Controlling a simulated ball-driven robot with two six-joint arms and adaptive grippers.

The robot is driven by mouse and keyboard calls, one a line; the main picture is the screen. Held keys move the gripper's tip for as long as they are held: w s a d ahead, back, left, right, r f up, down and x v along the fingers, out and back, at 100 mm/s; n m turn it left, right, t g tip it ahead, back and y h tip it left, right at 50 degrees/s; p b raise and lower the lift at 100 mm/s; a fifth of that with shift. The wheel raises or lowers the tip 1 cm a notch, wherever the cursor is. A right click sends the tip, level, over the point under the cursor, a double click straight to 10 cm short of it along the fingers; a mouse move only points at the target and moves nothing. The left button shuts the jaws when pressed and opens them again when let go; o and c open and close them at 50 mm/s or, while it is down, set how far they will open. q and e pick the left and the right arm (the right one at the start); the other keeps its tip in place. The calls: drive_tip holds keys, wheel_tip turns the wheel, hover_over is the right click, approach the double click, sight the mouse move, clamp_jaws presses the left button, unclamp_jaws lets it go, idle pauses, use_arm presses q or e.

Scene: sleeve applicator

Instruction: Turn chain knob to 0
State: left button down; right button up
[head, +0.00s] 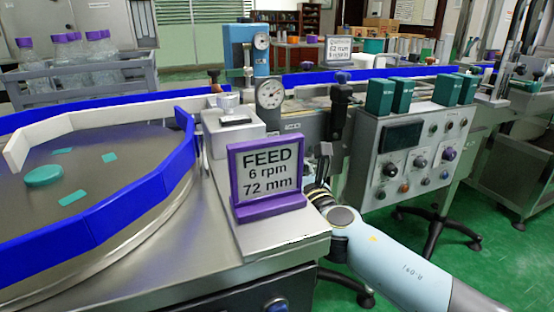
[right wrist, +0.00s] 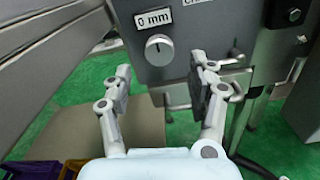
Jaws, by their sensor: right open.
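In the right wrist view a round silver knob (right wrist: 159,50) with a dark pointer mark sits on a grey panel. A small white label (right wrist: 153,18) above it ends in "mm"; its digit looks like 0 but is blurred. A second label (right wrist: 199,1), cut off by the top edge, shows only its first letters, which look like "CH". My right gripper (right wrist: 162,78) is open, its fingers to either side of and below the knob, apart from it. In the head view my right arm reaches in from the lower right, and the knob cannot be made out. My left gripper is not in view.
In the head view, a purple-framed FEED sign (head: 266,172) stands on the steel corner beside my right arm. A control box (head: 407,150) with several knobs stands to the right. A blue-walled turntable (head: 110,225) fills the left. A bracket (right wrist: 230,65) juts out near my right finger.

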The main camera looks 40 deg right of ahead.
drive_tip(key=v, duration=0.7)
drive_tip(key=shift+s, duration=0.2)
drive_tip(key=shift+a, duration=0.1)
drive_tip(key=s+d+f+m+g+p, duration=0.1)
drive_tip(key=s+f+m+g, duration=0.3)
drive_tip(key=f, duration=0.6)
drive_tip(key=s+f+m+g, duration=0.25)
drive_tip(key=s+f, duration=0.35)
drive_tip(key=f, duration=0.4)
drive_tip(key=s+d+f+m+g+p, duration=0.1)
drive_tip(key=s+f+m+g, duration=0.35)
drive_tip(key=f, duration=0.65)
drive_tip(key=s+a+f+m+g+y, duration=0.1)
drive_tip(key=s+f+m, duration=0.3)
drive_tip(key=s, duration=0.6)
drive_tip(key=s+a+f+m+g+y, duration=0.1)
drive_tip(key=s+f+m+g, duration=0.2)
drive_tip(key=s+m, duration=0.6)
drive_tip(key=s+a+f+m+g+y, duration=0.1)
drive_tip(key=s+a+f+m+g, duration=0.1)
drive_tip(key=s+f+m, duration=0.5)
drive_tip(key=s, duration=0.5)
drive_tip(key=shift+s, duration=0.4)
